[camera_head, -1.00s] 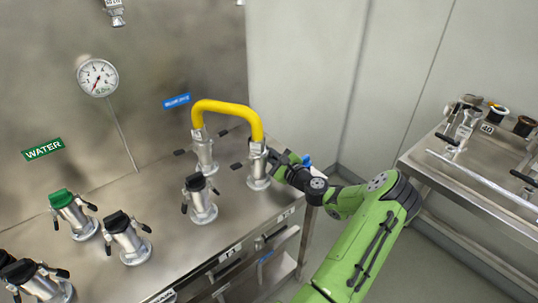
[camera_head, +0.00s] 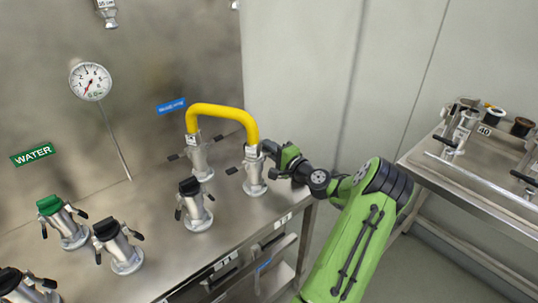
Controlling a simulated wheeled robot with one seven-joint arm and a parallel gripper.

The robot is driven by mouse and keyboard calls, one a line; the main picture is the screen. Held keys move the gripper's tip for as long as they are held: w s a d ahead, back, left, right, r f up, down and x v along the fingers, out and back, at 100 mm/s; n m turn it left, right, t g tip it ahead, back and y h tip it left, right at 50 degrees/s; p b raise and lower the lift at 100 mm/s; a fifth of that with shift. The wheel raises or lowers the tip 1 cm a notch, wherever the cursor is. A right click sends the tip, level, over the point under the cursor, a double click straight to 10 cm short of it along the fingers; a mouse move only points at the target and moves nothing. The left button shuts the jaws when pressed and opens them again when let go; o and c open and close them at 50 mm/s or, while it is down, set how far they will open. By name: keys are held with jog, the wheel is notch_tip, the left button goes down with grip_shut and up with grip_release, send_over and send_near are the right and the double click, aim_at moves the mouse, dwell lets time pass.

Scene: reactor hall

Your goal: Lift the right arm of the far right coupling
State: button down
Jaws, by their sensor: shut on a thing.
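The far right coupling (camera_head: 254,178) is a silver upright fitting on the steel bench, joined at its top to one end of a yellow hose (camera_head: 228,110). Its left arm (camera_head: 232,170) is dark and sticks out to the left. My gripper (camera_head: 268,151) is at the coupling's right side, near its top. It is shut on the right arm of the coupling, which is mostly hidden by the jaws. The exact angle of that arm cannot be told.
Another coupling (camera_head: 199,160) holds the hose's other end. A black-capped coupling (camera_head: 194,205) stands in front, with several more at the left. The steel bench (camera_head: 165,265) ends right of my gripper. A second table (camera_head: 470,190) stands at the right.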

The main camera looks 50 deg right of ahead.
jog(key=shift+r+n+b, duration=0.3)
jog(key=shift+n+b, duration=0.15)
jog(key=shift+n, duration=0.55)
jog(key=shift+r, duration=0.1)
jog(key=c, duration=1.5)
grip_release()
jog(key=p+v, duration=0.2)
jog(key=v, duration=1.3)
jog(key=shift+s, duration=0.4)
jog(key=shift+a, duration=0.1)
